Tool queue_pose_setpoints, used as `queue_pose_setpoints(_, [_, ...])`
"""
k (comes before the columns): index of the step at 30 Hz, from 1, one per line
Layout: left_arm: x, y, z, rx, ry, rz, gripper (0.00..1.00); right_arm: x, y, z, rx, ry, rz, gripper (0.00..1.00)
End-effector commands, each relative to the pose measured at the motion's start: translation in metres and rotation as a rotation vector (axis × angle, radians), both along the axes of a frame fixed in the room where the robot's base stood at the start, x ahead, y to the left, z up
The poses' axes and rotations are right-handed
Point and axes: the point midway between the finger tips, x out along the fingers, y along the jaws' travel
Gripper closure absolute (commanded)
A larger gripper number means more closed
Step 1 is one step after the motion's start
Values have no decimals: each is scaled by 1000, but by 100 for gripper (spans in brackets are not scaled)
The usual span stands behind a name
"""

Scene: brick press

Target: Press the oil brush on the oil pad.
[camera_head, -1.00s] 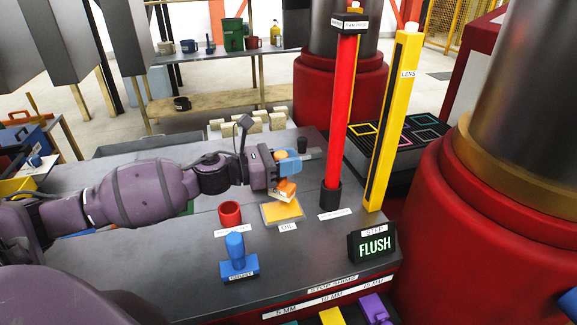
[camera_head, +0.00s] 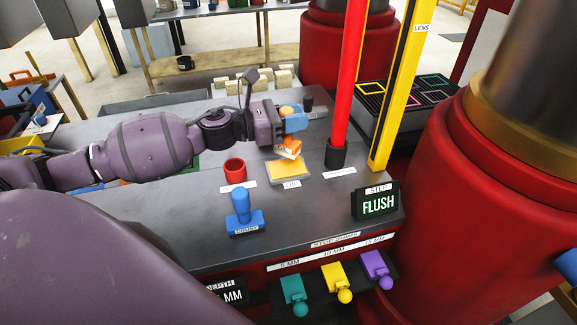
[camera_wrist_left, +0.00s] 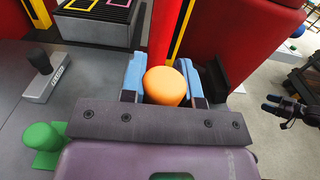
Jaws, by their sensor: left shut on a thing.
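My left gripper (camera_head: 294,117) is shut on the orange oil brush (camera_head: 288,148), with its blue fingers around the handle. The brush's block hangs tilted below the fingers, over the back part of the oil pad (camera_head: 289,172). The pad is a flat yellow square in a grey frame, with an OIL label in front. Any gap between block and pad is too small to tell. In the left wrist view the brush's round orange top (camera_wrist_left: 166,86) sits between the fingers; its block and the pad are hidden.
A red post (camera_head: 347,90) in a black socket and a yellow LENS post (camera_head: 397,90) stand right. The FLUSH sign (camera_head: 376,203) is at front right.

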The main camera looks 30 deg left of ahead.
Motion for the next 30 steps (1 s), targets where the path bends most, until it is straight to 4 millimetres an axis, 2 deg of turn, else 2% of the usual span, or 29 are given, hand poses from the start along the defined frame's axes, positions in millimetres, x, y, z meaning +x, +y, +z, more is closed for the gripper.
queue_pose_setpoints(11, [0,0,-4,-1,-1,0,90,0,0,-3,0,-1,0,28])
queue_pose_setpoints(24, [0,0,-35,0,0,0,90,7,2,-22,1,-15,3,28])
queue_pose_setpoints(30, [0,0,-41,0,0,0,90,9,2,-24,1,-20,5,28])
